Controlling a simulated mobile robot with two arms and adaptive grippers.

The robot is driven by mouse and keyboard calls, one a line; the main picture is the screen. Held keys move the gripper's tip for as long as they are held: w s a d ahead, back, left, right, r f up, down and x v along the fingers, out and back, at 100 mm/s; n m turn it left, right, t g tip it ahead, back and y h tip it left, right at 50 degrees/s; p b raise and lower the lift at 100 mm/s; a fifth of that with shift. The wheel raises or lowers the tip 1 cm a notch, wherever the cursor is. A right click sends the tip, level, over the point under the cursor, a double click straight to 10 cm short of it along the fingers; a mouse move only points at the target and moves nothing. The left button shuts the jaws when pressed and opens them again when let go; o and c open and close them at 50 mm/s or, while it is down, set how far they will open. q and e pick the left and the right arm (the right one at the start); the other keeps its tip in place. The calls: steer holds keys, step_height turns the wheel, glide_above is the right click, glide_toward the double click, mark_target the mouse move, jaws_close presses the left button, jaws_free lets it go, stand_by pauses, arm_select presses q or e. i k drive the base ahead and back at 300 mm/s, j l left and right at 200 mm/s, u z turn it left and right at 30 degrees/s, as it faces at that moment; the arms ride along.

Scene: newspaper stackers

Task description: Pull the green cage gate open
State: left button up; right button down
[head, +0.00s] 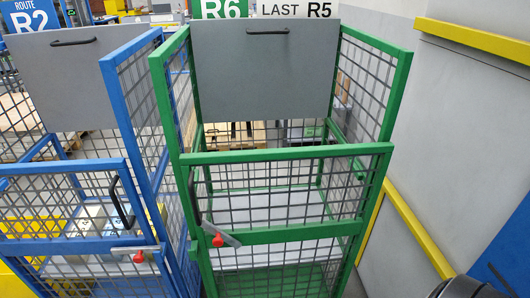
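The green cage (172,110) stands upright in the middle of the head view. Its green mesh gate (290,154) spans the lower front between the two front posts and looks closed. A black handle (194,198) is on the gate's left side. A metal latch with a red knob (218,240) sits below it, near the left post. Neither of my grippers shows. A dark rounded part, probably of my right arm, shows at the bottom right edge, apart from the gate.
A blue cage (118,85) with its own handle and red latch stands close on the left. A grey wall with yellow rails (415,225) runs along the right. Inside the green cage, a pale shelf (285,207) looks bare.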

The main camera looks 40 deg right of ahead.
mark_target(268, 235)
steer(key=z, duration=1.25)
